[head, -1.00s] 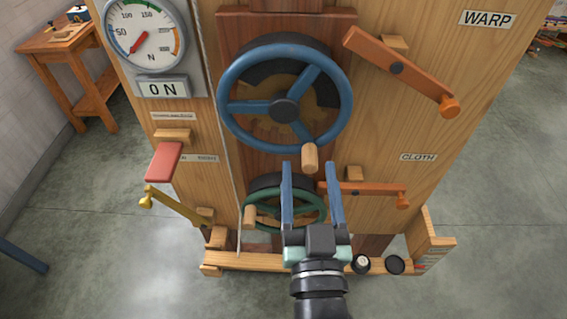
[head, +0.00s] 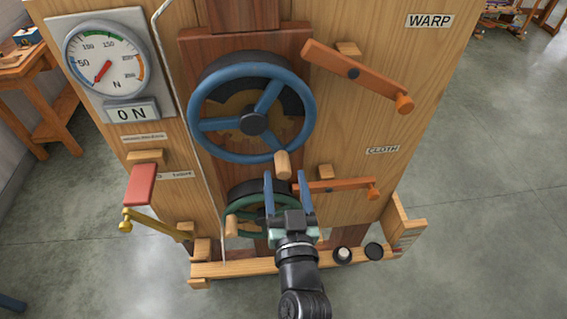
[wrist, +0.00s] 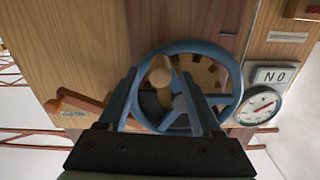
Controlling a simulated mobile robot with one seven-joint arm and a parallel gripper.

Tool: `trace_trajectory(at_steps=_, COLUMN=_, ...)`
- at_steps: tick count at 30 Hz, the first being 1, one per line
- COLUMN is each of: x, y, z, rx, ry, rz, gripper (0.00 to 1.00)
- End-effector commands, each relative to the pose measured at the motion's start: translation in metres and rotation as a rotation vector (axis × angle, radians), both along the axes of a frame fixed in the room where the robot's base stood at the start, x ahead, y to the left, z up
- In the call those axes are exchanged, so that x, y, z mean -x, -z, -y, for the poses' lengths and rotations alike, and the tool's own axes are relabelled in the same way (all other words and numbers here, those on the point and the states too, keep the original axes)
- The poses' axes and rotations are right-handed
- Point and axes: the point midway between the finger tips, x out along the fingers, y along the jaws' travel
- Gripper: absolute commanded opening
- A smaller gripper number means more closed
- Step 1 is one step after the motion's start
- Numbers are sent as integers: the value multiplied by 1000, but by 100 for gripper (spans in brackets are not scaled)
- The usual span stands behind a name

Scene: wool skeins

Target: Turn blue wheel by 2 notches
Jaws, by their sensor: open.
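The blue wheel (head: 198,110) is mounted on the upper part of the wooden panel in the head view, with three spokes and a dark hub. Its wooden handle (head: 283,165) sticks out at the lower right of the rim. My gripper (head: 287,178) is open, its two blue fingers pointing up just below the handle. In the wrist view the blue wheel (wrist: 232,72) and its handle (wrist: 160,72) show beyond my gripper (wrist: 163,76), the handle in line with the gap between the fingers. I cannot tell whether the handle lies between the fingertips.
A green wheel (head: 232,206) with its own handle sits behind my gripper. Orange levers marked WARP (head: 355,73) and CLOTH (head: 340,186) are at the right. A red pad (head: 140,185) juts out at the left.

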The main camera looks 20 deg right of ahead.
Motion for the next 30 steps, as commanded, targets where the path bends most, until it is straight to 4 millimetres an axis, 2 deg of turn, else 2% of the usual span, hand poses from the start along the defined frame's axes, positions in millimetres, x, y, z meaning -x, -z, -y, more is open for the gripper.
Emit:
trace_trajectory(at_steps=6, x=-23, y=-1, z=7, rx=1, ry=0, rz=1, gripper=66)
trace_trajectory(at_steps=18, x=-29, y=0, z=8, rx=0, ry=0, rz=1, gripper=66)
trace_trajectory(at_steps=20, x=-29, y=0, z=8, rx=0, ry=0, rz=1, gripper=57)
trace_trajectory(at_steps=27, x=-29, y=0, z=8, rx=0, ry=0, rz=1, gripper=14)
trace_trajectory(at_steps=30, x=-29, y=0, z=8, rx=0, ry=0, rz=1, gripper=0)
